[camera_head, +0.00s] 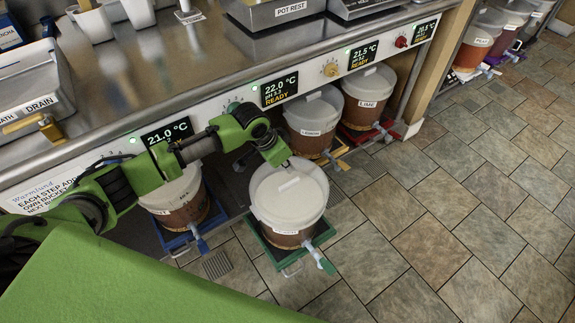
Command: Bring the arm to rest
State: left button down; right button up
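My green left arm comes in from the left and reaches across the front of the steel counter. Its gripper (286,164) points down at the back edge of a white-lidded bucket (289,205). The gripper's fingers are small and dark here, so I cannot tell whether they are open or touch the lid. This bucket stands upright on a green tray (276,253), pulled out in front of the others. A pale tap sticks out at its lower front. My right gripper is out of view.
A bucket on a blue tray (188,240) stands left, partly behind my arm. Buckets labelled for lemon (313,121) and lime (368,96) stand under the counter (200,62). Displays line its front edge. More buckets (482,38) stand at far right. The tiled floor (440,200) is clear at right.

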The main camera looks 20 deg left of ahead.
aim_at(291, 182)
pick_arm(q)
jog(key=shift+f, duration=0.2)
dwell(0.6)
jog(key=shift+f+b, duration=0.6)
jog(key=shift+f, duration=0.65)
jog(key=shift+f+b, duration=0.8)
jog(key=shift+f, duration=1)
jog(key=shift+r+p, duration=1.2)
jog(key=shift+p, duration=0.15)
dwell(0.4)
